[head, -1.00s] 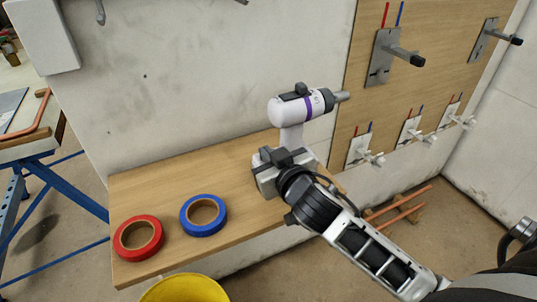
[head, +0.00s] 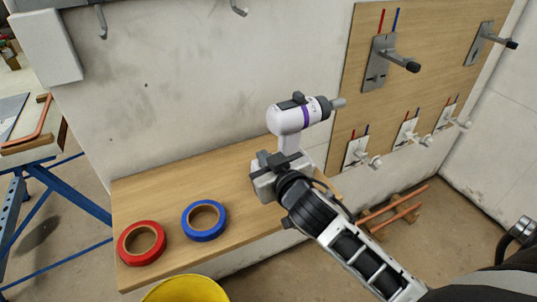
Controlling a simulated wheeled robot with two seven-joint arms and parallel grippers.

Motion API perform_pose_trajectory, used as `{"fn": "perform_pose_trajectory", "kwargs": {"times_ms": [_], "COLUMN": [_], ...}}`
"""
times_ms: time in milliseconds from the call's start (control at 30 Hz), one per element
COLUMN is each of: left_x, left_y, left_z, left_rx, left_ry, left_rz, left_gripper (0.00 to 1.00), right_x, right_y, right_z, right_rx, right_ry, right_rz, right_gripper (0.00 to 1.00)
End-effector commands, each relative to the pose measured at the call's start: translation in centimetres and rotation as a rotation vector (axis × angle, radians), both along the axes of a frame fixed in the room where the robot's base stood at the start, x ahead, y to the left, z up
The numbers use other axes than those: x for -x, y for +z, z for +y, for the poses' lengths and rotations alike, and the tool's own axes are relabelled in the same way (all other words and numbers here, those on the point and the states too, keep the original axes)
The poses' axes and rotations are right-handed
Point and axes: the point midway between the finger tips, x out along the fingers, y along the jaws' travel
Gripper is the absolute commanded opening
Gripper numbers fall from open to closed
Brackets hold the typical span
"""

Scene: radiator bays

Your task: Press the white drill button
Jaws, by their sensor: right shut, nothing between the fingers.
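The white drill (head: 287,119) with a purple band stands upright on the wooden shelf (head: 160,200), its chuck pointing right. My right gripper (head: 279,160) is shut and empty, in front of the drill's handle and hiding its lower part. I cannot tell whether the fingers touch the drill. The white button is not clearly visible; the gripper may hide it. My left gripper is not in view.
A red tape roll (head: 141,243) and a blue tape roll (head: 204,221) lie on the shelf's left part. A yellow bucket (head: 185,289) stands below the front edge. A wooden panel (head: 375,110) with valves is on the right.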

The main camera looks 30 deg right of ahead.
Motion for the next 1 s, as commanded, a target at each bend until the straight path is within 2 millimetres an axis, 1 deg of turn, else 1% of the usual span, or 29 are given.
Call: {"fn": "perform_pose_trajectory", "kwargs": {"times_ms": [33, 67, 100, 300, 400, 500, 667, 1000], "left_x": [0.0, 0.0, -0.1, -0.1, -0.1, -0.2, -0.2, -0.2], "left_y": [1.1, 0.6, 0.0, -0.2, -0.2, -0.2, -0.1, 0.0], "left_z": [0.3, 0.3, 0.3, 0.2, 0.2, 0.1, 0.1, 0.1], "left_rx": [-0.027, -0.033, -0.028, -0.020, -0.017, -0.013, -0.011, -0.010], "left_ry": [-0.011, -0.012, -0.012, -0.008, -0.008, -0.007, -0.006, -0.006], "left_rz": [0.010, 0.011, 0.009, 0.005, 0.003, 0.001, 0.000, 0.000], "left_gripper": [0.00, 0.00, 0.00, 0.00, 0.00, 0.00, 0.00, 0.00], "right_x": [-0.1, 0.4, 1.7, 6.1, 7.7, 8.8, 9.6, 9.6], "right_y": [2.3, 2.0, 1.5, 2.7, 3.1, 3.4, 3.8, 3.8], "right_z": [0.3, 0.4, 0.4, 0.7, 0.8, 0.9, 1.0, 1.0], "right_rx": [-0.002, -0.002, -0.002, -0.001, -0.001, 0.000, 0.003, 0.003], "right_ry": [0.001, 0.003, 0.003, 0.003, 0.003, 0.004, 0.003, 0.003], "right_rz": [-0.007, -0.006, -0.005, -0.011, -0.013, -0.014, -0.016, -0.017], "right_gripper": [0.00, 0.00, 0.00, 0.00, 0.00, 0.00, 0.00, 0.00]}}
